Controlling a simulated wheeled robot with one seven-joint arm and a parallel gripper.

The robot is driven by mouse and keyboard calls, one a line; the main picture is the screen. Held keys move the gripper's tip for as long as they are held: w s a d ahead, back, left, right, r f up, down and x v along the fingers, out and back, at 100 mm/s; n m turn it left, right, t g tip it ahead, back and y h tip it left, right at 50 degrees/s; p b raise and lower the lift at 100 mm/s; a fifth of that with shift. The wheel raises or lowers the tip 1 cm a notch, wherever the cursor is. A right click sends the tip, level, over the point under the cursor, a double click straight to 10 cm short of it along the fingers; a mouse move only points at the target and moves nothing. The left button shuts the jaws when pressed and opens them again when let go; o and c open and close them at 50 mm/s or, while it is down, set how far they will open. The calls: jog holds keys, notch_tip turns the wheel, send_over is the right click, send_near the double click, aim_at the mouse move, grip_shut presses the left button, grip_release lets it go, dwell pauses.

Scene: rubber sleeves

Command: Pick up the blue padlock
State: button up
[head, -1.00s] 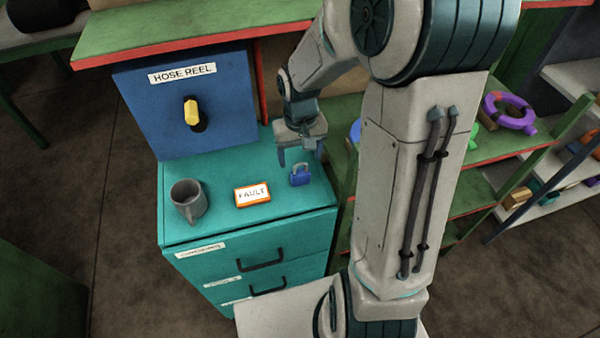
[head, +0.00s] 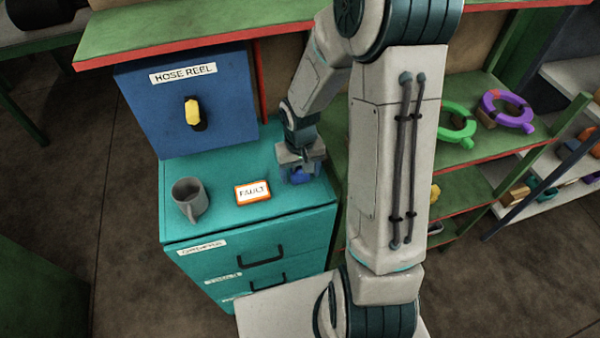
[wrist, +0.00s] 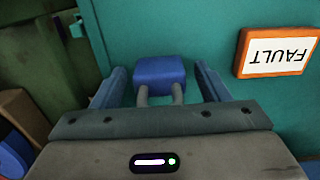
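The blue padlock (head: 298,175) is on the teal cabinet top (head: 235,165), near its right edge, partly hidden by my gripper in the head view. In the wrist view the padlock (wrist: 160,74) shows its blue body and grey shackle, with the shackle towards my palm. My gripper (head: 299,178) is over the padlock. In the wrist view my gripper (wrist: 160,80) is open, with one blue finger on each side of the padlock and a gap on both sides.
An orange-framed FAULT sign (head: 252,192) lies left of the padlock, and a grey mug (head: 189,198) stands farther left. A blue HOSE REEL panel (head: 185,105) with a yellow knob rises behind. Green shelves (head: 465,150) with coloured rings stand to the right.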

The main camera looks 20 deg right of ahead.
jog(key=c, duration=1)
jog(key=shift+o, duration=0.2)
notch_tip(320, 180, up, 10)
jog(key=shift+r+b, duration=0.1)
jog(key=shift+b, duration=0.3)
